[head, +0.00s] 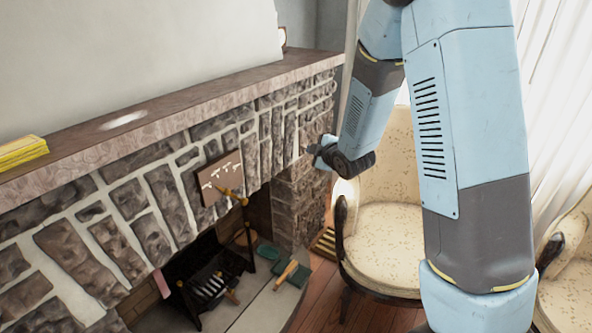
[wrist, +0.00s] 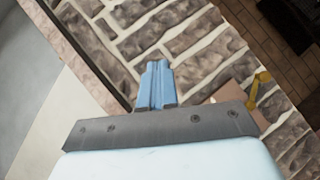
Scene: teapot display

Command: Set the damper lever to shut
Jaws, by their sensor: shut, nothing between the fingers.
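The damper lever (head: 234,195) is a brass-coloured handle on a brown plate (head: 217,178) with white markings, fixed to the stone fireplace front above the opening. In the head view the lever points right and slightly down; I cannot read the markings. In the wrist view the lever (wrist: 258,88) and part of its plate (wrist: 238,97) show at the right, partly hidden by my gripper's body. My gripper (head: 314,149) is at the right end of the fireplace, apart from the lever, to its right and higher. Its fingers (wrist: 154,68) are shut and empty.
A stone mantel (head: 150,119) runs above the plate, with a yellow stack (head: 22,151) at its left. A grate (head: 208,288) and fire tools stand below. A cream armchair (head: 389,240) stands right of the fireplace, below my arm. The space before the plate looks clear.

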